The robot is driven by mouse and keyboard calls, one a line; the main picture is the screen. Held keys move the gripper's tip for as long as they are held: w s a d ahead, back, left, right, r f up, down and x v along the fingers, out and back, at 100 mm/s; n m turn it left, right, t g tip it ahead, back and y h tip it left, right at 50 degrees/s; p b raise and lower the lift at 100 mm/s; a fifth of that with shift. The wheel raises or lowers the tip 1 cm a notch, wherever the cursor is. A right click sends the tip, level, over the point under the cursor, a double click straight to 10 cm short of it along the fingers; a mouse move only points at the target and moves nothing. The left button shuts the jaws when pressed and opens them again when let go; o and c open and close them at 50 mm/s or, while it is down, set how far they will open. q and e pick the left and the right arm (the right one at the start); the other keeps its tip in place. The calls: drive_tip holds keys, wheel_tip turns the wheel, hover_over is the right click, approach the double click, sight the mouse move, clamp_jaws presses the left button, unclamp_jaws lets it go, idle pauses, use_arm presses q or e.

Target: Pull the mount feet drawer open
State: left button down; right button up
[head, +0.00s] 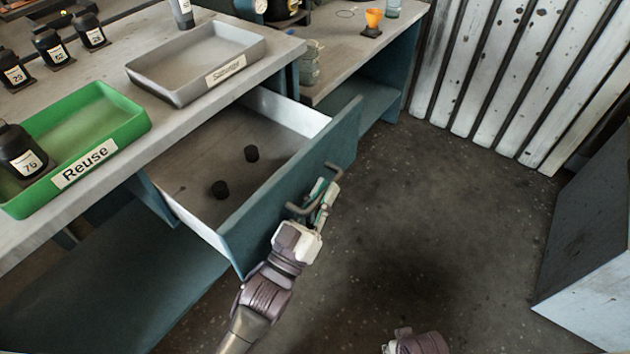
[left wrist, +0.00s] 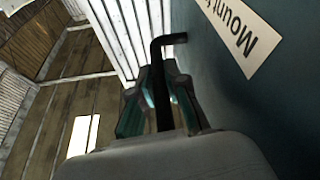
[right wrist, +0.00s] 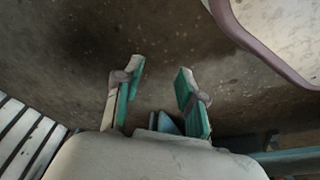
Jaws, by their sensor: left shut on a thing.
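The mount feet drawer (head: 290,185) stands pulled out from under the workbench in the head view, with its inside showing. Two small black round feet (head: 251,153) (head: 220,189) lie on its floor. My left gripper (head: 322,195) is shut on the drawer handle (head: 300,209), a bent bar on the drawer's front. In the left wrist view the dark handle (left wrist: 163,100) runs between the fingers, beside a label (left wrist: 236,32) that reads "Mount". My right gripper (right wrist: 157,95) is open and empty over the floor in the right wrist view.
On the bench are a green "Reuse" tray (head: 120,105) holding a black bottle (head: 20,150), a grey tray (head: 165,85) and several dark bottles (head: 52,50). A grey box-like unit (head: 590,260) stands at the right. The floor (head: 440,210) between is clear.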

use_arm(q)
drive_tip(key=s+d, duration=0.4)
drive_tip(key=d, duration=0.1)
drive_tip(key=shift+d+p, duration=0.15)
drive_tip(key=shift+p, duration=0.25)
use_arm(e)
drive_tip(key=f, duration=0.1)
drive_tip(key=s+f, duration=0.2)
drive_tip(key=shift+d+f, duration=0.1)
drive_tip(key=shift+d, duration=0.15)
use_arm(q)
drive_tip(key=c, duration=1.2)
unclamp_jaws()
drive_tip(key=v, duration=1.2)
